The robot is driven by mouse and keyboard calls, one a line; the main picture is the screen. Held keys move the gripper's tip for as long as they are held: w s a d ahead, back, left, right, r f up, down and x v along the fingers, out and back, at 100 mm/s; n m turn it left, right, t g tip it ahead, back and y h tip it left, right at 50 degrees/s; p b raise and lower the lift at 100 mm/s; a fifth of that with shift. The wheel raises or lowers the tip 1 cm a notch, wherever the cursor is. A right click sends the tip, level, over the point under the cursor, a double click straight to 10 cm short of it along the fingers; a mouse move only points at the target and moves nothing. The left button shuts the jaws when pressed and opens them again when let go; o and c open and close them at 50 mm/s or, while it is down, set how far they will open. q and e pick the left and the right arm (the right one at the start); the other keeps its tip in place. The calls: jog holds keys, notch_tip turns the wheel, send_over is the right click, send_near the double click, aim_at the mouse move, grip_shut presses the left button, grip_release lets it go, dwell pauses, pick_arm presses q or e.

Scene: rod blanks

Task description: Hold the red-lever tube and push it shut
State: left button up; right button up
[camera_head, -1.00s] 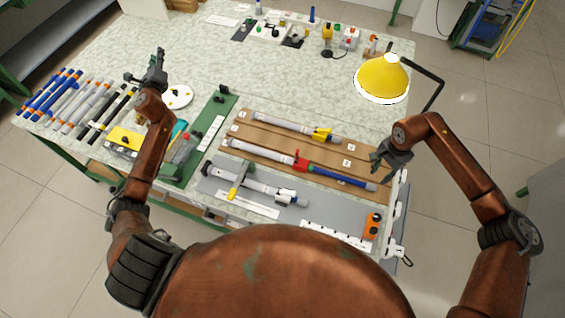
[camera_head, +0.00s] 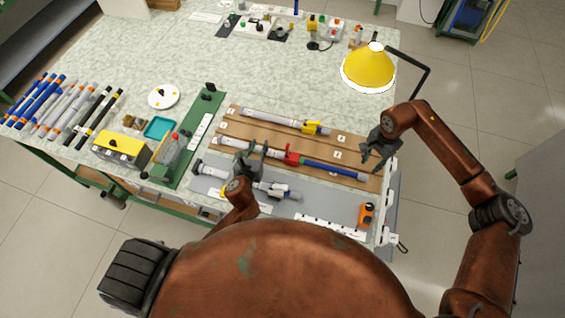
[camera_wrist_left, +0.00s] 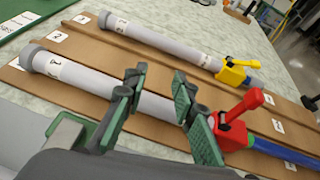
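The red-lever tube (camera_head: 228,143) lies on the brown grooved board (camera_head: 352,142): a white tube, a red lever clamp (camera_head: 292,158) and a blue rod (camera_head: 335,170) extending to the right. It also shows in the left wrist view (camera_wrist_left: 80,76), with its red lever (camera_wrist_left: 240,110) raised. My left gripper (camera_head: 251,154) is open over the white tube, left of the clamp. Its fingers (camera_wrist_left: 158,92) appear on either side of the tube; contact cannot be told. My right gripper (camera_head: 375,158) is open and empty, just above the blue rod's right end.
A yellow-lever tube (camera_head: 280,120) lies behind on the same board. Another grey tube (camera_head: 285,192) lies on the grey mat in front, partly hidden by my left arm. A yellow lamp (camera_head: 368,68) stands behind my right gripper. Several rods (camera_head: 60,105) lie at far left.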

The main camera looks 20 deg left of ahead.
pick_arm(q)
jog(key=s+d, duration=0.1)
jog(key=d, duration=0.2)
jog(key=s+d+r+m+h, duration=0.1)
jog(key=s+d, duration=0.1)
jog(key=d, duration=0.2)
jog(key=s+d+m, duration=0.1)
jog(key=s+d, duration=0.1)
jog(key=d, duration=0.2)
jog(key=shift+r, duration=0.15)
jog(key=shift+w, duration=0.2)
jog(key=shift+x, duration=3.55)
jog(key=shift+d, duration=0.1)
jog(key=shift+c, duration=0.4)
grip_shut()
